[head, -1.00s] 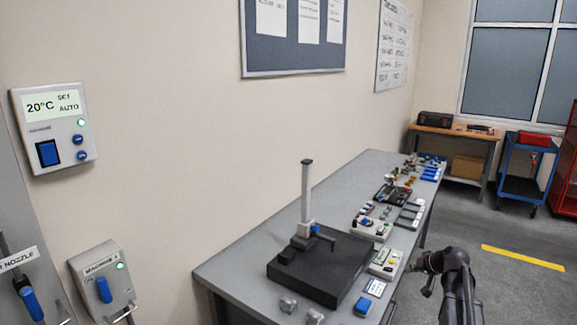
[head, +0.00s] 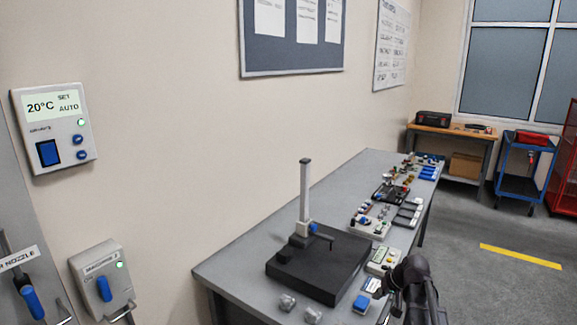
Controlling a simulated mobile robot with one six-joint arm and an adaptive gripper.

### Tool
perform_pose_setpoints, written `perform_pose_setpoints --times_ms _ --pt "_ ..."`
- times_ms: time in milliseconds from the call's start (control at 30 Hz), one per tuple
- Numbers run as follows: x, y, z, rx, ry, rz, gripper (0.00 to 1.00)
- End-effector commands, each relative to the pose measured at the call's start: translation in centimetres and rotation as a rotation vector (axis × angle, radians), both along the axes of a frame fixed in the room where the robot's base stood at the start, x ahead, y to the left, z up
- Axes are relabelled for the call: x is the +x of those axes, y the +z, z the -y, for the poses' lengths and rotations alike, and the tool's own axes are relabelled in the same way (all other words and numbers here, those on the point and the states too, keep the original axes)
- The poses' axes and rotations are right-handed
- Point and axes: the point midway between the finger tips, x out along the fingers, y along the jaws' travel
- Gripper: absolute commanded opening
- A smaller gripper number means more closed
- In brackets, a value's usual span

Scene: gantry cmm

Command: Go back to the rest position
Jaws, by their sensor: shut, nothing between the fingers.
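My arm (head: 415,285) is dark and shows at the lower right of the head view, at the right edge of the grey bench (head: 235,262). My gripper (head: 384,291) is at its left end, small and dark, near the bench's right edge. It is shut and I see nothing held in it. The arm hides part of the bench edge and the floor behind it.
A black granite plate (head: 310,272) with an upright height stand (head: 305,200) is on the bench. Several small instruments and trays line the bench beyond. A blue cart (head: 520,185) and red rack (head: 565,170) stand far right. Floor (head: 470,285) right of my arm is clear.

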Motion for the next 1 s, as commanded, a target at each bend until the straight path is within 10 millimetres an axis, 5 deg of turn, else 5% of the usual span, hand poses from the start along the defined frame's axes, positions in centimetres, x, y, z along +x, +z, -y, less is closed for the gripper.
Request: perform_pose_setpoints --times_ms 200,500,700,1000 --pt "-6.8 -1.3 -6.0 -0.118 0.066 -0.148 0.00" --pt "-14.7 -2.1 -10.4 -0.296 0.108 -0.304 0.00" --pt "-17.1 -2.1 -11.0 -0.363 0.112 -0.350 0.00" --pt "-17.4 -2.1 -11.1 -0.375 0.110 -0.357 0.00"
